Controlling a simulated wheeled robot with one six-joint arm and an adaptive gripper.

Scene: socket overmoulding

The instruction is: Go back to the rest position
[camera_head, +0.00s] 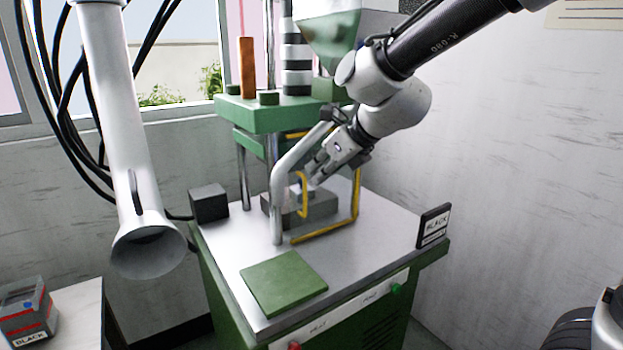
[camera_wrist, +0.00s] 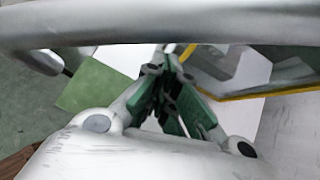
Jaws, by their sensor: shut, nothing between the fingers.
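My gripper (camera_head: 318,168) is shut and empty. It is inside the moulding machine's work area, just above the grey mould block (camera_head: 318,207) and close behind the curved silver lever (camera_head: 290,165). In the wrist view, the green-padded fingers of my gripper (camera_wrist: 174,98) come together with nothing held between them. The lever (camera_wrist: 160,24) crosses the whole top of that view, close to the camera. Whether the gripper touches the lever or the block cannot be told.
A yellow guard frame (camera_head: 356,195) stands right of the block. A green pad (camera_head: 283,283) lies on the metal table (camera_head: 222,238). A wide white pipe (camera_head: 125,150) hangs at left. A labelled bin (camera_head: 27,310) is lower left.

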